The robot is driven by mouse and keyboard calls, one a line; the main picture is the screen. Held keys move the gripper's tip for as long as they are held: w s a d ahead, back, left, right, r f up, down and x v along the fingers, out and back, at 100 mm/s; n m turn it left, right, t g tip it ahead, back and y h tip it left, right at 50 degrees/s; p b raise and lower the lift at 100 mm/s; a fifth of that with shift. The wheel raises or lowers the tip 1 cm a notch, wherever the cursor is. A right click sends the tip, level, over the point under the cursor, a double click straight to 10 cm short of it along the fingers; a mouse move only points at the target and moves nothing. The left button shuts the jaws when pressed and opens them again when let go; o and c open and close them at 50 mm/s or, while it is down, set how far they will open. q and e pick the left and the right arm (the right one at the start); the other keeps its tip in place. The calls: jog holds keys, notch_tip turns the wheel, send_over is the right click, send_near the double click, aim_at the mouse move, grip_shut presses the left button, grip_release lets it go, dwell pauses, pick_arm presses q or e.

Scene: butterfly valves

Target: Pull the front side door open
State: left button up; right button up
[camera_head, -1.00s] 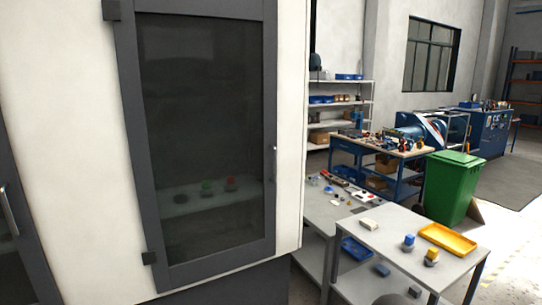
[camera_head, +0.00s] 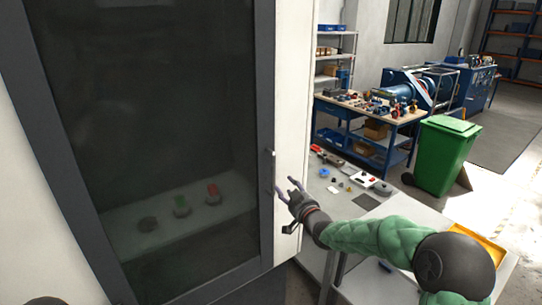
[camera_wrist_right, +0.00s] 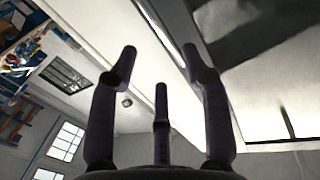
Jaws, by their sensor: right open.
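The side door (camera_head: 150,120) is a dark-framed glass panel in a white cabinet, and it looks closed. A small handle (camera_head: 273,153) shows on its right frame edge. My right gripper (camera_head: 283,185) is open and empty, with its fingers beside the door's right edge, just below the handle. Whether a finger touches the frame cannot be told. In the right wrist view the spread fingers (camera_wrist_right: 160,62) have nothing between them. A pale strip and dark edge run behind them there; the handle is not clear in that view. My left gripper is not in view.
A grey table (camera_head: 320,215) with small parts stands right of the cabinet, partly under my right arm. A green bin (camera_head: 440,155) and a blue workbench (camera_head: 370,110) stand farther back.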

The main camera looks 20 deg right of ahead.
jog(key=w+a+r, duration=0.1)
jog(key=w, duration=1)
jog(key=shift+a+r, duration=0.15)
jog(key=shift+a, duration=0.05)
grip_shut()
